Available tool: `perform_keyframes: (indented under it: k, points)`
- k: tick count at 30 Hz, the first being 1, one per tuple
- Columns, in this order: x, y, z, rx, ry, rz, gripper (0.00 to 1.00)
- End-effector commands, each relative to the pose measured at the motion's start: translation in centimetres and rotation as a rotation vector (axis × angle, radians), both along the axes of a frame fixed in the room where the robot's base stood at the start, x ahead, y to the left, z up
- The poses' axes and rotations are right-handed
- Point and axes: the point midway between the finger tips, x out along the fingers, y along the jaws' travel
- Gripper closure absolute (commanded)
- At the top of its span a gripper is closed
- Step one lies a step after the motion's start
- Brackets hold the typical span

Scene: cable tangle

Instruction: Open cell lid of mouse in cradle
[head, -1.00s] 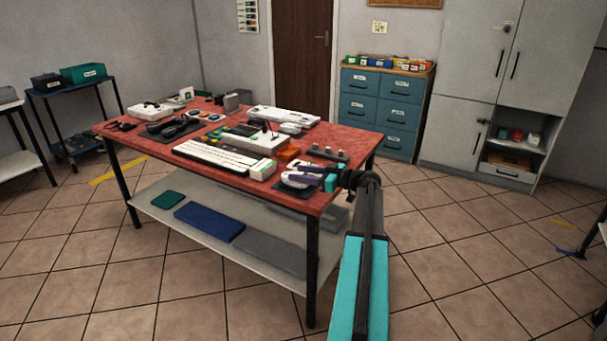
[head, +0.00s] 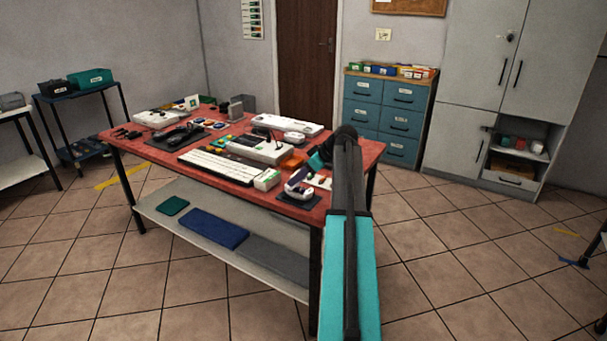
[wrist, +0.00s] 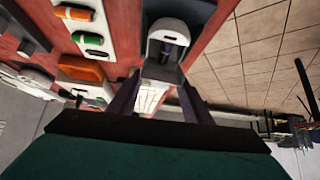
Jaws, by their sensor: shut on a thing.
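The white mouse (head: 297,188) sits on a dark mat at the near right corner of the red table. In the wrist view the mouse (wrist: 168,32) shows a dark opening with a purplish-grey inside. The cradle is hard to make out apart from it. My gripper (head: 316,162) is just above and behind the mouse in the head view. In the wrist view its purple fingers (wrist: 158,88) stand either side of a pale, flat piece (wrist: 155,97), apparently the cell lid, below the mouse in the picture. Its exact edges are unclear.
A white and green box (head: 267,180) and a white keyboard (head: 220,166) lie left of the mouse. An orange tray (head: 291,162) and a white device (head: 258,149) stand behind. The table edge is close on the right, with clear floor beyond.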

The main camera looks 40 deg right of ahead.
Motion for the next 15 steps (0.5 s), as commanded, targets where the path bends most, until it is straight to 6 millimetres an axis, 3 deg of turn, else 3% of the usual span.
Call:
perform_keyframes:
  k: [15]
  points:
    - [2.7,0.7,1.5,-0.129,0.398,0.003,0.78]
